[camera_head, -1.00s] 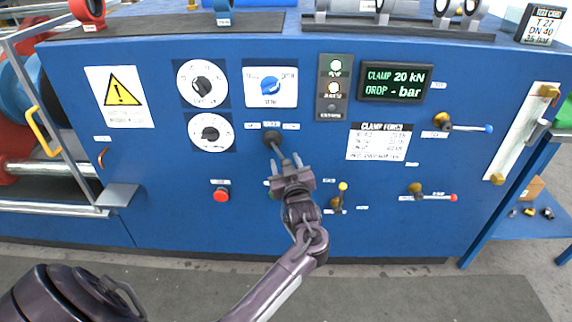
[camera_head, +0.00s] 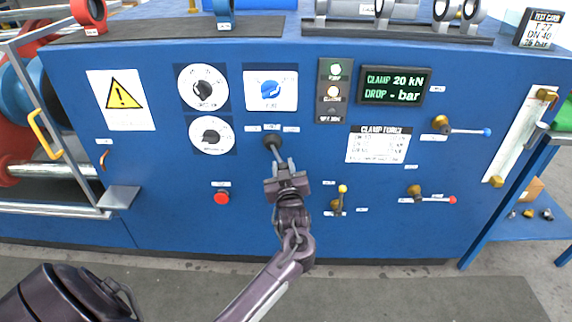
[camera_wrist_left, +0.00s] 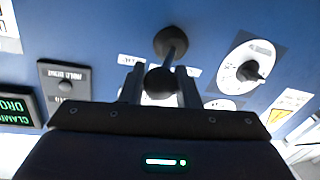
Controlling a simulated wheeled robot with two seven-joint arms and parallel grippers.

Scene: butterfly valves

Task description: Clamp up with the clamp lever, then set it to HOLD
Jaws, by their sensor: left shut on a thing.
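The clamp lever (camera_head: 273,142) is a dark lever on the blue panel, below the small white labels. Its shaft points down and slightly right. My left gripper (camera_head: 283,168) is shut on the lever's end. In the left wrist view the lever's round base (camera_wrist_left: 171,41) shows above, and its dark ball knob (camera_wrist_left: 160,82) sits between the two fingers of the left gripper (camera_wrist_left: 160,84). The display (camera_head: 394,85) reads CLAMP 20 kN and DROP - bar. My right gripper is not in view.
A red button (camera_head: 222,198) is left of my gripper, and a yellow-tipped lever (camera_head: 341,197) is close on the right. Blue-tipped (camera_head: 463,130) and red-tipped (camera_head: 430,199) levers are further right. A small shelf (camera_head: 120,198) juts out at left.

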